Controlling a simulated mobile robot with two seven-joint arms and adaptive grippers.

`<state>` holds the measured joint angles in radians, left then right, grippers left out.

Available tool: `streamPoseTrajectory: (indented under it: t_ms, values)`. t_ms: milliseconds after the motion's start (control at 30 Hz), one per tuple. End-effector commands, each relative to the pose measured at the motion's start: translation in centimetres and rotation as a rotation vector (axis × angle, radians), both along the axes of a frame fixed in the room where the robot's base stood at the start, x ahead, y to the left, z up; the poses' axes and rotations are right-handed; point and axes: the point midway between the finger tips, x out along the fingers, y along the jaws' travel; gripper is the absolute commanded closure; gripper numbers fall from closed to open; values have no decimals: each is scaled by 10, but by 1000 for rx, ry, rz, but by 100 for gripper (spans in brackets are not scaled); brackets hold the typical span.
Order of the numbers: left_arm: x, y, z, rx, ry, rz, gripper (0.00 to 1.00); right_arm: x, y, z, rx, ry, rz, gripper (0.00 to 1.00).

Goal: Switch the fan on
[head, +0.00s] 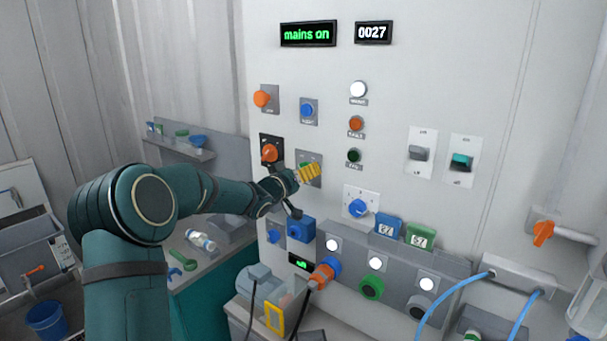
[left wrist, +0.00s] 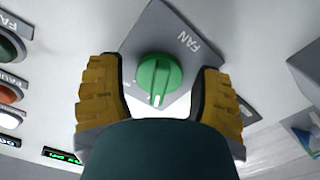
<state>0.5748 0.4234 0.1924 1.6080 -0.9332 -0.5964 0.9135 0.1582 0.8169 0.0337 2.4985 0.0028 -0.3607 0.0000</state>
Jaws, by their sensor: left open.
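A green rotary knob (left wrist: 158,76) sits on a grey square plate (left wrist: 186,42) marked FAN, on the white panel. It has a white mark pointing down in the left wrist view. In the head view the plate (head: 317,160) is partly covered by my left gripper (head: 306,172), which also hides the knob. My left gripper (left wrist: 158,90) is open. Its two yellow ribbed fingers stand on either side of the knob, with visible gaps, so it holds nothing. My right gripper is not in view.
Close by are an orange rotary switch (head: 269,152), a blue knob (head: 307,110) and a dark green lamp (head: 354,156). Below are a blue dial (head: 358,207) and a blue box (head: 300,229). A display (head: 308,34) reads "mains on". Two lever switches (head: 419,153) (head: 461,161) stand farther right.

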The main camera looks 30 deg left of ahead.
Motion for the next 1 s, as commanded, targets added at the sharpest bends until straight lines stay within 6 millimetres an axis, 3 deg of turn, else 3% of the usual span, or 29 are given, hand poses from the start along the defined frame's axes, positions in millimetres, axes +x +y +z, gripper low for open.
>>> streamPoseTrajectory:
  t_ms: [33,133,467,1000]
  values:
    - [0,0,0,0,0,0,57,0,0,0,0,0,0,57]
    - [0,0,0,0,0,0,91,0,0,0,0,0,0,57]
    - [0,0,0,0,0,-1,100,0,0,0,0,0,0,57]
    - [1,-2,0,6,0,-4,100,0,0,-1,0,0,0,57]
